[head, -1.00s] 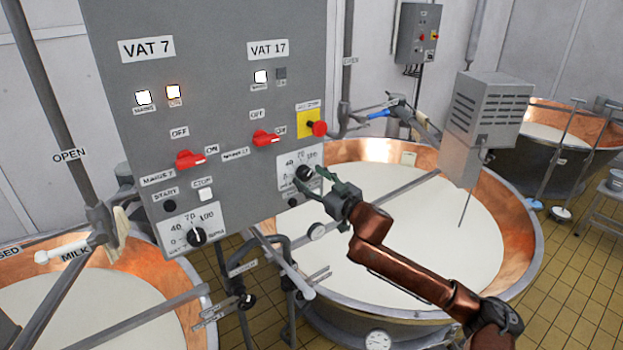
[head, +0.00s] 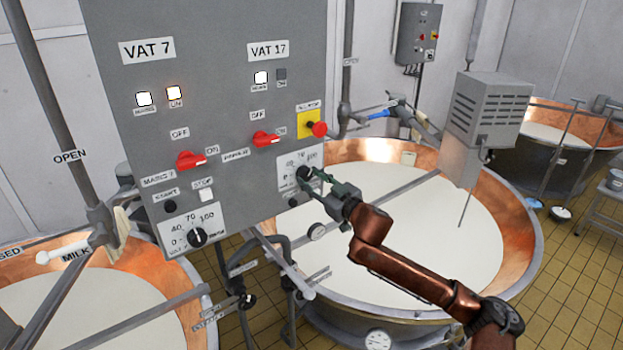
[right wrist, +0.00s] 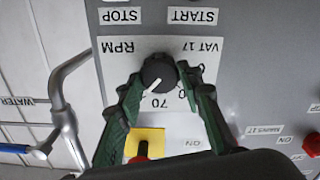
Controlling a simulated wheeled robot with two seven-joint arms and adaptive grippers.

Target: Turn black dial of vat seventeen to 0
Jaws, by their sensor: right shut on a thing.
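The black dial of vat 17 (head: 303,173) sits low on the right side of the grey control panel, on a white plate marked 40, 70 and 100. The dial also shows in the right wrist view (right wrist: 158,72), where the picture is upside down. Its white pointer line is aimed between 70 and the side where the head view shows 100. My right gripper (head: 311,178) is shut on the dial, with one green finger on each side of it in the right wrist view (right wrist: 160,78). My left gripper is out of view.
The yellow plate with a red stop button (head: 318,129) is just above the dial. The red vat 17 switch (head: 266,139) is up and left. Vat 7's black dial (head: 196,237) is lower left. A copper vat (head: 525,215) lies below my right arm.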

